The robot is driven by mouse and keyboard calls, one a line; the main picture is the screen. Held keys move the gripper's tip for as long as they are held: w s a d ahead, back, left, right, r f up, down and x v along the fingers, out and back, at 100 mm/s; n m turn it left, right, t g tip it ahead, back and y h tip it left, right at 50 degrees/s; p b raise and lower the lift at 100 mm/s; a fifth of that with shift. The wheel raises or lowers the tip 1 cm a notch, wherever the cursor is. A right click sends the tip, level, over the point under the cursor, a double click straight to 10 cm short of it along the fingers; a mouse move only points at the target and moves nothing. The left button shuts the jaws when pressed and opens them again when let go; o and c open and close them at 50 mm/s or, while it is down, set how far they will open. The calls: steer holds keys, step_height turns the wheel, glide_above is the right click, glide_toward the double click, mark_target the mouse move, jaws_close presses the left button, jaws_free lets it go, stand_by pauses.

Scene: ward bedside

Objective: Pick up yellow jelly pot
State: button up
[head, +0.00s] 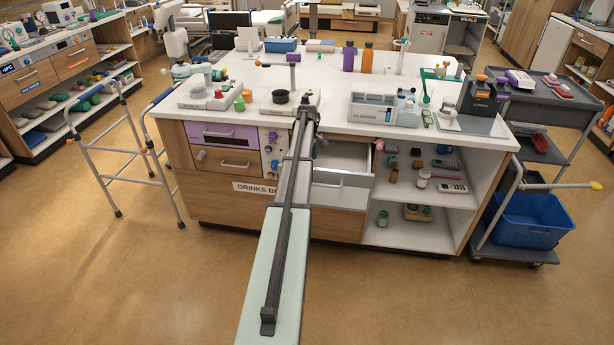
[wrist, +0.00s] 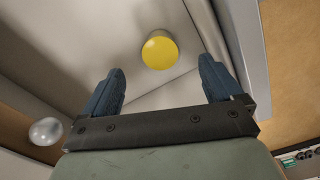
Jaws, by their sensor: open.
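The yellow jelly pot (wrist: 159,50) shows in the wrist view as a round yellow top. It sits inside a pale, grey-walled space that looks like the open drawer (head: 342,190) of the counter. My gripper (wrist: 161,66) is open and empty, its two blue fingers spread apart. The pot appears beyond the fingertips, roughly centred between them, with no visible contact. In the head view I cannot make out the pot; the drawer wall and my arm hide much of the drawer's inside.
The drawer's side wall (wrist: 243,45) runs close to the right finger in the wrist view. A shiny round knob-like thing (wrist: 45,130) is at lower left. The white countertop (head: 325,75) above holds bottles and devices. Open shelves (head: 420,190) with small items adjoin on the right.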

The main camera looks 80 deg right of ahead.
steer(key=shift+f, duration=3.85)
steer(key=c, duration=1.2)
steer(key=shift+o, duration=0.2)
steer(key=shift+r, duration=0.1)
